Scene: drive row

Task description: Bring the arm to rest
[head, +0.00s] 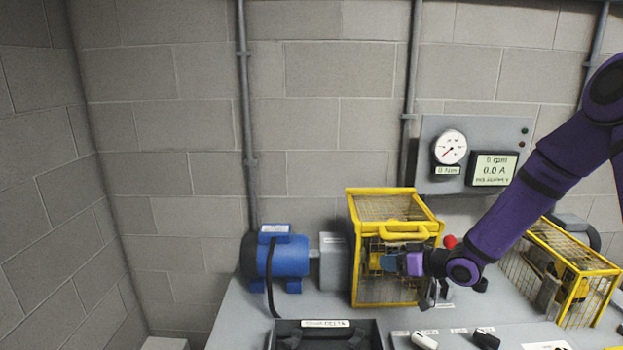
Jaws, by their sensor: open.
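My arm (548,178) is purple and reaches in from the right edge, down to the left. My gripper (436,296) is at its lower end, dark and small, pointing down in front of the right side of a yellow mesh guard (376,243). It is open, and I see nothing held in it. I cannot tell whether it touches the guard or the bench. The arm hides part of the guard's right side and some of the bench behind it.
A blue motor (283,257) stands left of the guard. A second yellow guard (575,262) is at the right. A panel with a gauge (450,147) and display (492,169) hangs behind. A dark tray (327,336) and switches (424,340) sit in front.

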